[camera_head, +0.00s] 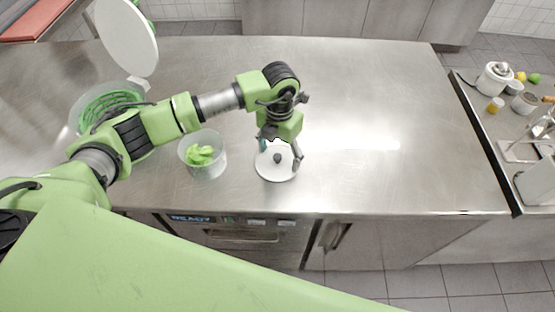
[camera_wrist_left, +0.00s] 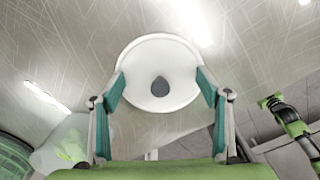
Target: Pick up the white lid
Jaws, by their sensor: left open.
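The white lid (camera_head: 275,172) is round with a dark knob and lies on the steel counter near its front edge. It also shows in the left wrist view (camera_wrist_left: 150,96), with the knob (camera_wrist_left: 160,86) near its middle. My left gripper (camera_head: 280,158) is just above the lid, pointing down. In the left wrist view its two teal-padded fingers (camera_wrist_left: 158,88) are apart, one towards each side of the lid, with nothing held between them. I cannot tell whether the fingertips touch the rim. My right gripper is not seen in the head view.
A clear container (camera_head: 206,165) with green contents stands just left of the lid. The steel counter (camera_head: 370,110) is bare to the right. A side counter at the far right holds jars and fruit.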

